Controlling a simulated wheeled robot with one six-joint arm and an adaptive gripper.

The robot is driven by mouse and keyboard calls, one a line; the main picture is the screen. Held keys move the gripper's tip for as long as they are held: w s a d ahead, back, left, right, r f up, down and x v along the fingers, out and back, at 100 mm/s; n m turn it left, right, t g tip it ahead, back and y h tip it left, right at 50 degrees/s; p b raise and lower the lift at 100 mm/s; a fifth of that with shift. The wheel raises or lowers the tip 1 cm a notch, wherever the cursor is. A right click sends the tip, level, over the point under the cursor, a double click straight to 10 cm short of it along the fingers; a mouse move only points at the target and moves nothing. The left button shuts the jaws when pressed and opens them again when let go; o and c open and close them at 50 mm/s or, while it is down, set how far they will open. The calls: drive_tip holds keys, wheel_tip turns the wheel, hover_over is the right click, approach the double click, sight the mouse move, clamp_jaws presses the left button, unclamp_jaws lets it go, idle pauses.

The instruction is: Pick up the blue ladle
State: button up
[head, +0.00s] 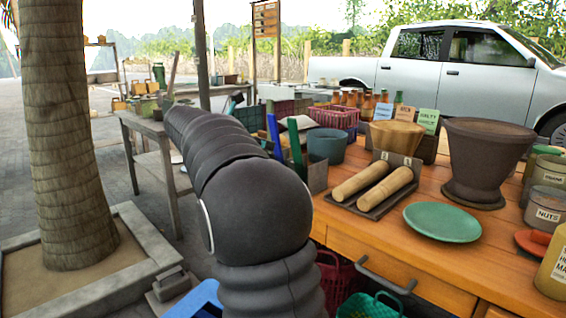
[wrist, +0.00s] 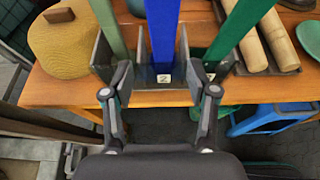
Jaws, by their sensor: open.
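The blue ladle (wrist: 163,35) stands upright in the middle slot of a grey holder (wrist: 150,76) marked 2. Only its long flat handle shows in the wrist view; its top runs out of the picture. It also shows in the head view (head: 273,134) just beyond my arm. My gripper (wrist: 161,78) is open and empty in the wrist view, its fingers on either side of the middle slot and the blue handle between them. I cannot tell whether they touch the holder. In the head view my arm hides the gripper.
A pale green handle (wrist: 109,26) stands left of the blue one and a darker green handle (wrist: 240,28) right. Wooden rolling pins (head: 372,185), a green plate (head: 442,222) and a dark mortar (head: 484,160) share the wooden table. A woven yellow object (wrist: 62,50) sits left.

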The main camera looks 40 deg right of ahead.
sight(276, 147)
drive_tip(key=shift+s+x, duration=0.1)
drive_tip(key=shift+x, duration=1.6)
drive_tip(key=shift+s+x, duration=0.15)
drive_tip(key=shift+x, duration=1.6)
clamp_jaws()
